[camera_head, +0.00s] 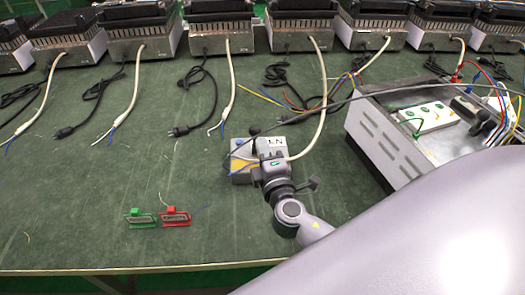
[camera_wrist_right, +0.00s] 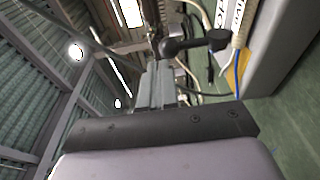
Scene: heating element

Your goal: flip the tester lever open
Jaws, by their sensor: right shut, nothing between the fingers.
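The tester (camera_head: 241,177) is a grey and yellow box with a blue part on top, standing on the green table in the middle of the head view. Its black lever knob (camera_head: 254,131) shows just beyond my right gripper (camera_head: 268,148). My right gripper is shut and empty, over the tester, and hides part of it. In the right wrist view a black lever with a round end (camera_wrist_right: 217,40) lies just past the shut fingers (camera_wrist_right: 158,72); I cannot tell whether they touch. The tester's side (camera_wrist_right: 270,45) fills the upper right there. My left gripper is out of view.
A perforated metal case (camera_head: 385,150) with wires is at the right. Several heaters with cables line the back. The left front table is clear.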

